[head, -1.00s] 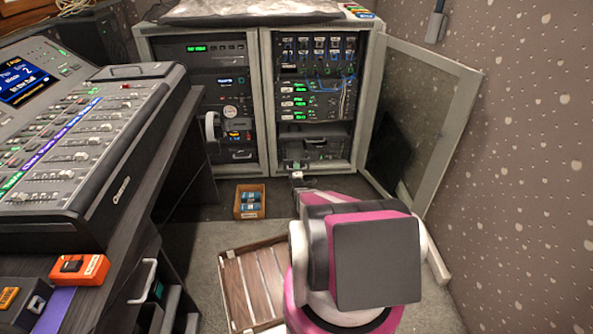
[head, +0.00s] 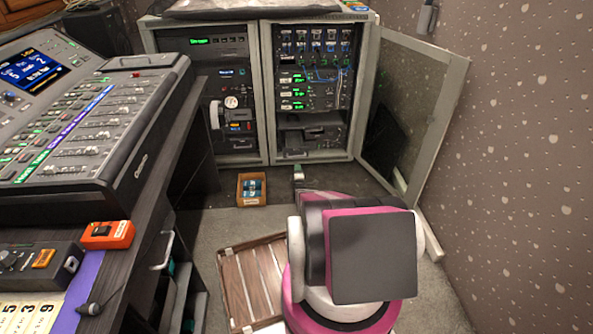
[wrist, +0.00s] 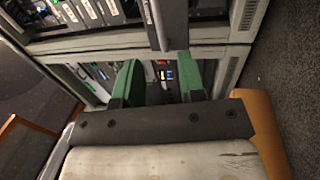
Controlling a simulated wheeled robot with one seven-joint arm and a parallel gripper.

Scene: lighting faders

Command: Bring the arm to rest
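My arm (head: 350,245), magenta, white and dark grey, is folded low in front of me in the head view. My gripper (wrist: 160,80) shows in the wrist view as two green fingers standing apart, with nothing between them. Beyond the fingers is rack equipment.
The open-doored equipment rack (head: 265,95) stands ahead, its glass door (head: 415,120) swung right. The fader console (head: 100,130) and desk are at left. A small box (head: 251,189) and a wooden crate (head: 222,275) lie on the floor. A speckled wall is at right.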

